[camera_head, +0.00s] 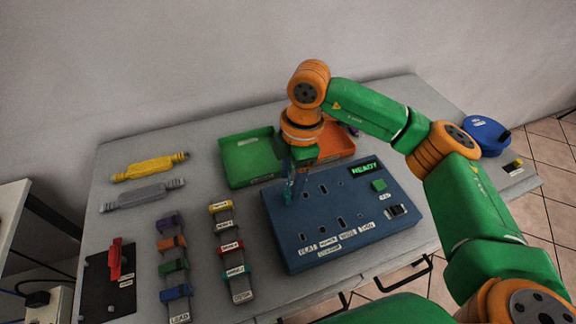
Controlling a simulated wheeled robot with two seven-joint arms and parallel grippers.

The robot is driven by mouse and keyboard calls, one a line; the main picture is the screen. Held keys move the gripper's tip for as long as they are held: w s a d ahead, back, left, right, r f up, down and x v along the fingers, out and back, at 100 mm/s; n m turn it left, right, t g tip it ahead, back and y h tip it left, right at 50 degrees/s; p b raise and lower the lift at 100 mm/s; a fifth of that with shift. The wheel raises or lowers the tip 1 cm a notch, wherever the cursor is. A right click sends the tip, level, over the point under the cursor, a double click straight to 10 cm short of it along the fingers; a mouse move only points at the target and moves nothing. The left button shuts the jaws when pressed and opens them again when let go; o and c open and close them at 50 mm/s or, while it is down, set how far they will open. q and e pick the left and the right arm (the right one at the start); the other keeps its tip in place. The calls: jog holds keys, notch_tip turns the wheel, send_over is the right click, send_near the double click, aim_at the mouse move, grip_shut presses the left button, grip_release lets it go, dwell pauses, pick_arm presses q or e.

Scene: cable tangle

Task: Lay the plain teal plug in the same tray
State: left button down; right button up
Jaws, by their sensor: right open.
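My right gripper (291,185) comes in from the right and points down over the left back part of the blue panel (345,238). It is open. A narrow teal piece (288,192) shows at its fingertips, upright at the panel; I cannot tell whether it is a plug or part of the fingers. Another teal piece (236,271) lies in the right-hand labelled row at the front. The green tray (236,180) stands behind the panel and looks empty. The orange tray (346,143) beside it is partly hidden by my right arm. My left gripper is out of view.
The panel has several slots and a lit READY display (367,169). Purple, orange, green and blue pieces lie in the left row. Yellow and grey cables (150,168) lie at the back left. A red switch (115,259) stands at the left, a blue round object (487,136) at the right.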

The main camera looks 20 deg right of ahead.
aim_at(288, 193)
jog(key=f, duration=0.4)
jog(key=shift+s+a+p, duration=0.1)
jog(key=shift+a+p, duration=0.2)
jog(key=shift+w+f, duration=0.2)
jog(key=shift+f, duration=0.15)
jog(key=shift+s+r, duration=0.1)
jog(key=shift+s, duration=0.05)
jog(key=shift+c, duration=0.9)
grip_shut()
